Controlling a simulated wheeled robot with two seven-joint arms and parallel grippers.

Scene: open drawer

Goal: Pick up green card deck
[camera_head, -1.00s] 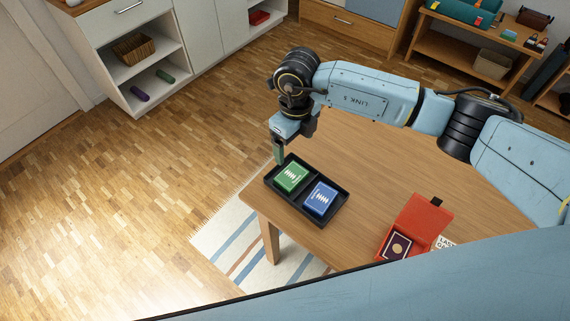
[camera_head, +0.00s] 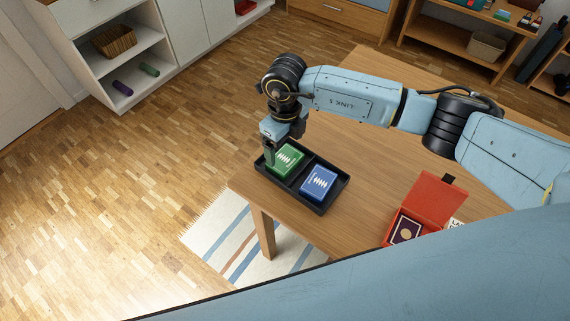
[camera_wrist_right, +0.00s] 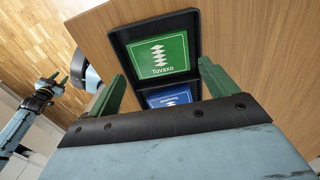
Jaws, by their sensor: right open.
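The green card deck (camera_head: 287,159) lies flat in the left compartment of a black two-compartment tray (camera_head: 314,205) on the wooden table. A blue card deck (camera_head: 319,182) lies in the other compartment. My right gripper (camera_head: 272,157) is open and points down at the deck's left side. In the right wrist view the green deck (camera_wrist_right: 160,55) shows between and beyond the two green fingers, which look apart from it. The blue deck (camera_wrist_right: 169,97) is partly hidden there. My left gripper (camera_wrist_right: 54,82) shows small at the left of the wrist view; its jaw state is unclear.
A red open box (camera_head: 425,204) with a dark card deck (camera_head: 405,231) stands on the table at the right. The table (camera_head: 352,150) is clear behind the tray. White shelves (camera_head: 120,60) stand beyond the floor. My blue body hides the lower right.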

